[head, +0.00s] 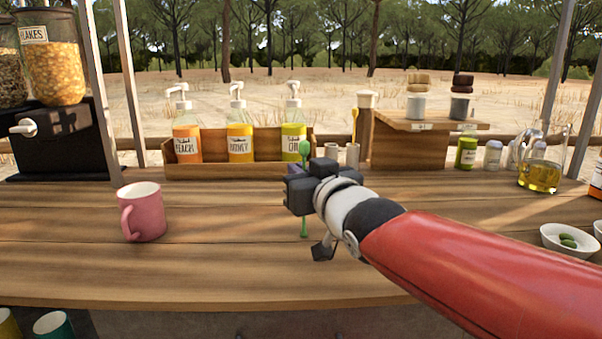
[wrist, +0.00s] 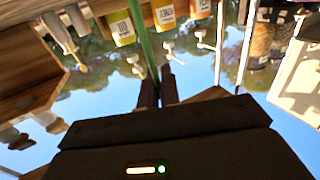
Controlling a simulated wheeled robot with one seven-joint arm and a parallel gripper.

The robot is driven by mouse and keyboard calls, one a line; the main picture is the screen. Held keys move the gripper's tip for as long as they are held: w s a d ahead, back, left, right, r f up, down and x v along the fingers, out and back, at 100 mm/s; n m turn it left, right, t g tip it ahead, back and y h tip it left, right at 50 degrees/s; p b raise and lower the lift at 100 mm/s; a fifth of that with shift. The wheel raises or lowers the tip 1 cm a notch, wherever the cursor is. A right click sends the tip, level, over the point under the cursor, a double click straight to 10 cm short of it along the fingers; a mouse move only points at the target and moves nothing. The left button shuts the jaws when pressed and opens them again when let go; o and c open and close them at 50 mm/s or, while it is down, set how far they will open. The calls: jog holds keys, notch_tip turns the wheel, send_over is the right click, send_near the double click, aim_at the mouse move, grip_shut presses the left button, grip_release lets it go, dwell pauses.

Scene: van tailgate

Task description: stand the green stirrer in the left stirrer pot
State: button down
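The green stirrer (head: 304,226) is upright in my gripper (head: 296,174), its rounded head above the fingers and its thin stem below. In the wrist view, the green stem (wrist: 143,40) runs between the two close dark fingers (wrist: 159,88). My gripper is shut on it, above the counter. Two small grey stirrer pots stand at the counter's back, right of my gripper. The left pot (head: 331,151) shows no stirrer. The right pot (head: 352,156) holds a yellow stirrer (head: 355,122). Both pots also show, upside down, in the wrist view.
A wooden rack (head: 215,171) with several pump bottles stands behind left. A wooden stand (head: 408,150) with cups and a tall lidded cylinder is just right of the pots. A pink mug (head: 142,212) stands left. The counter (head: 220,240) between mug and arm is clear.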

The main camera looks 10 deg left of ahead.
jog(key=shift+f, duration=0.2)
jog(key=c, duration=1.6)
grip_release()
jog(key=shift+r, duration=0.1)
jog(key=shift+r, duration=0.1)
